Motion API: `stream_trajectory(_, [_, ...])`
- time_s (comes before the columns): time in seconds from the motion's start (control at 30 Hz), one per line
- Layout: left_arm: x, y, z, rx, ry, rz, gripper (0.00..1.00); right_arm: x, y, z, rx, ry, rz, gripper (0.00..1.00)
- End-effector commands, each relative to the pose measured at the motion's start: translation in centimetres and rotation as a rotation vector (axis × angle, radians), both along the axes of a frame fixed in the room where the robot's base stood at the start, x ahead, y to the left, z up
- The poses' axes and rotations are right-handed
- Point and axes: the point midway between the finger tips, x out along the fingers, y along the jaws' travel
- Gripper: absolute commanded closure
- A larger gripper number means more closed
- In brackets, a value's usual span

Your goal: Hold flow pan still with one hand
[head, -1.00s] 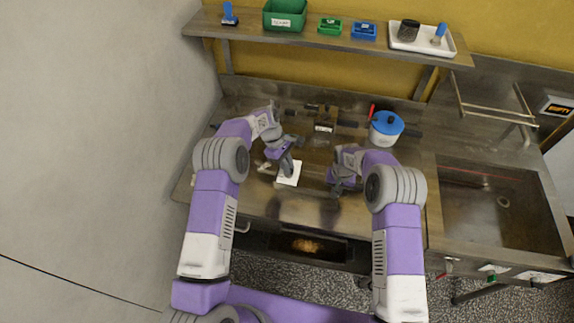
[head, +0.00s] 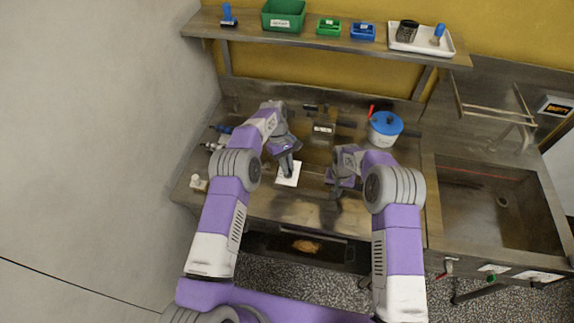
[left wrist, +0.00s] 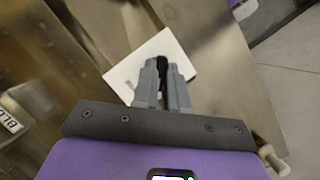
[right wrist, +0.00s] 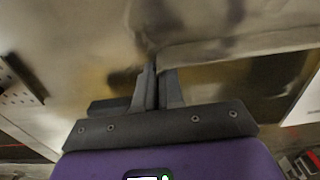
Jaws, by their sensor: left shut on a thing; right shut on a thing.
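My left gripper (head: 287,168) points down over a white card (head: 289,180) on the steel worktop. In the left wrist view its fingers (left wrist: 163,72) are shut on a thin dark thing, mostly hidden between them; the white card (left wrist: 128,76) lies beyond. My right gripper (head: 337,186) is low over the worktop, to the right of the card. In the right wrist view its fingers (right wrist: 155,78) are closed together at the edge of a shiny metal sheet (right wrist: 200,25), which looks like the flow pan. The grip itself is partly hidden.
A blue-lidded pot (head: 384,130) stands at the back right of the worktop. A small labelled block (head: 323,131) is behind my grippers. A shelf (head: 300,40) with bins and a white tray (head: 452,47) runs above. A sink (head: 490,205) is at the right.

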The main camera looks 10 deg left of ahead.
Motion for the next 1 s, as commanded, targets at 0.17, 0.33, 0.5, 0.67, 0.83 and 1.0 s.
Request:
stream_trajectory(0.17, [0.0, 0.0, -0.1, 0.0, 0.002, 0.001, 1.0, 0.0, 0.0, 0.0, 0.0, -0.001, 0.0, 1.0])
stream_trajectory(0.33, [0.0, 0.0, -0.1, 0.0, 0.002, 0.001, 0.72, 0.0, 0.0, 0.0, 0.0, -0.001, 0.0, 1.0])
stream_trajectory(0.5, [0.0, 0.0, 0.0, 0.0, 0.001, 0.001, 0.62, 0.0, 0.0, 0.0, 0.0, -0.001, 0.0, 1.0])
stream_trajectory(0.67, [0.0, 0.0, 0.0, 0.0, 0.001, 0.002, 0.62, 0.0, 0.0, 0.0, 0.0, -0.001, 0.0, 1.0])
stream_trajectory(0.83, [0.1, 0.0, 1.3, -0.001, -0.002, 0.001, 0.62, 0.0, 0.0, 0.0, 0.0, 0.0, 0.0, 1.0])
stream_trajectory(1.0, [0.1, 0.0, 4.5, -0.001, -0.005, 0.002, 0.62, 0.0, 0.0, 0.0, 0.0, 0.0, 0.0, 1.0])
